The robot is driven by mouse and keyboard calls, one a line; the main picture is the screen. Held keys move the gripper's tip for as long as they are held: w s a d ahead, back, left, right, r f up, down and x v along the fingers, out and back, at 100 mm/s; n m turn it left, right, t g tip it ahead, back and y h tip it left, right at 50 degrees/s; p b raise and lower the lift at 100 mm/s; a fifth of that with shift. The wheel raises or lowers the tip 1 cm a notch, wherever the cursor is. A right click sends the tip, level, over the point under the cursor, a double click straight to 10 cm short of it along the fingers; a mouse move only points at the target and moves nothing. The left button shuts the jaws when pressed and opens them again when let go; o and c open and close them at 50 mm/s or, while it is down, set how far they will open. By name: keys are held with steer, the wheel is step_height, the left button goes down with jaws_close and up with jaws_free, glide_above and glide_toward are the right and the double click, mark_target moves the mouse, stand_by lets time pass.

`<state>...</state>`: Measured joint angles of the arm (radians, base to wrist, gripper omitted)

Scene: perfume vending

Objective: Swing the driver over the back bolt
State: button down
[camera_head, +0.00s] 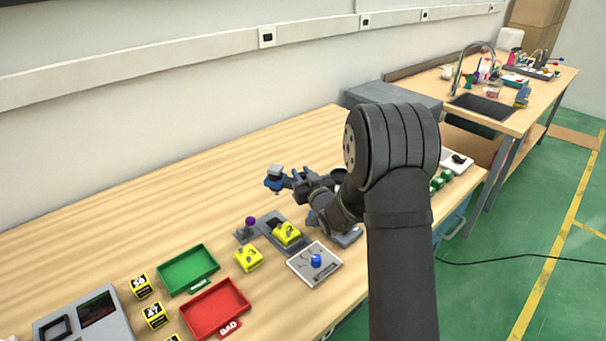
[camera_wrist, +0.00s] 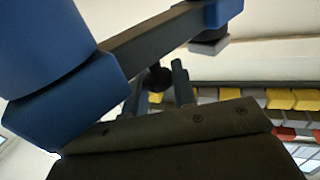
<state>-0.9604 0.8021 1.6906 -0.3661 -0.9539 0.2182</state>
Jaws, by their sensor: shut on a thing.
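My gripper (camera_head: 292,181) is in the air over the middle of the wooden bench. It appears shut on the driver (camera_head: 274,177), a small blue and grey tool with a pale top at its far left end. In the wrist view, large blue blocks (camera_wrist: 55,60) fill the left, and a dark bar (camera_wrist: 155,43) runs up to a blue and grey end piece (camera_wrist: 210,25). I cannot tell which of these parts belong to the driver. I cannot make out the back bolt in either view; my forearm hides part of the bench.
A grey stand with yellow block 2 (camera_head: 286,233), yellow block 3 (camera_head: 249,259) and a white plate with a blue knob (camera_head: 328,270) lie in front. Green (camera_head: 208,276) and red (camera_head: 232,326) trays are left. The back of the bench is clear.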

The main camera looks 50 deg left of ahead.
steer(key=shift+s+d+n+g+h, duration=0.45)
steer(key=shift+d+n+g, duration=0.3)
steer(key=shift+n+g, duration=1.45)
steer(key=shift+s+d+n+g+h, duration=0.3)
steer(key=shift+s+d+n+g, duration=0.65)
steer(key=shift+g, duration=2.05)
steer(key=shift+s+d+n+g+h, duration=0.1)
steer(key=shift+d+n+g+h, duration=0.35)
steer(key=shift+n+g, duration=1.9)
steer(key=shift+d+g, duration=0.1)
steer(key=shift+g, duration=0.35)
steer(key=c, duration=1.2)
jaws_free()
steer(key=shift+d, duration=0.1)
